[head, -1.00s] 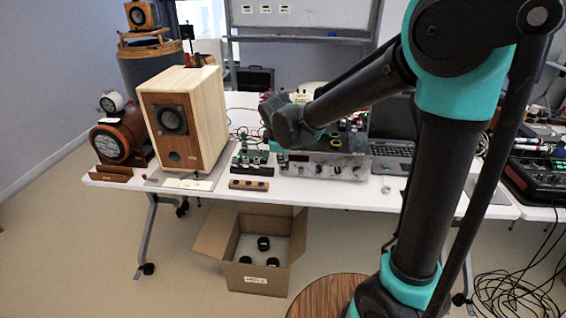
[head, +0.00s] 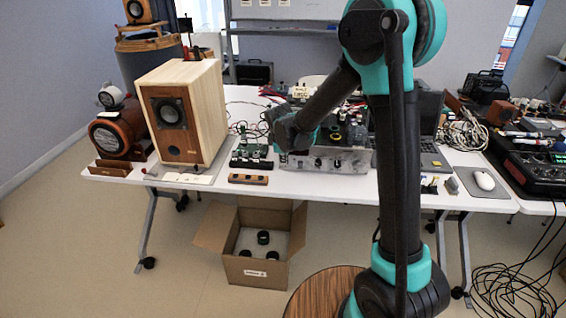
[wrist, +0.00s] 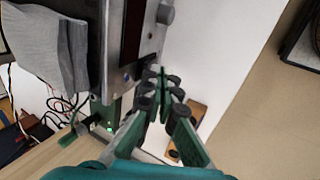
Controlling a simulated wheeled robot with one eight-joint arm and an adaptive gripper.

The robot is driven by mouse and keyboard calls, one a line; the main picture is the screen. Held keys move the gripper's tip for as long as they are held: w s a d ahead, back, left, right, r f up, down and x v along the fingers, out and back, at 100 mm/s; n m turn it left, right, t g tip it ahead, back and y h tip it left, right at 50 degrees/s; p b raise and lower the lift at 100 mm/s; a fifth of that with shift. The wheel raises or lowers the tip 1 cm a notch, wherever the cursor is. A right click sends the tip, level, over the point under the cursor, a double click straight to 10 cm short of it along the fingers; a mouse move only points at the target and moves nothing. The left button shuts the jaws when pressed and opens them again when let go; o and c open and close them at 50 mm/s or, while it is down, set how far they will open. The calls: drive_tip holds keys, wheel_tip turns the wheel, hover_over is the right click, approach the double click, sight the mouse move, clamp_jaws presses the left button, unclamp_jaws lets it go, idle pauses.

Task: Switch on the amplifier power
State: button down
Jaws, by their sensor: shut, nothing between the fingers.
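The amplifier (head: 352,160) is a silver-faced unit with knobs on its front, on the white table in the head view. Its front panel (wrist: 132,48) fills the upper left middle of the wrist view, with a knob (wrist: 165,12) and a small blue round part (wrist: 127,77) low on it. My gripper (wrist: 164,88) is shut and empty, its green fingers with dark tips close together beside the panel's lower end. I cannot tell whether they touch it. In the head view the arm end hangs at the amplifier's left front, and the fingertips are hard to make out.
A wooden speaker (head: 188,110) and a green circuit board (head: 250,152) stand left of the amplifier. A small wooden block (head: 248,179) lies at the table's front edge. A laptop (head: 432,160) and mouse (head: 484,181) are to the right. An open cardboard box (head: 252,268) sits below.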

idle(0.3)
drive_tip(key=shift+w+r+g, duration=0.15)
drive_tip(key=shift+w+g, duration=0.4)
drive_tip(key=shift+g, duration=0.05)
drive_tip(key=shift+r, duration=0.15)
drive_tip(key=shift+r, duration=0.65)
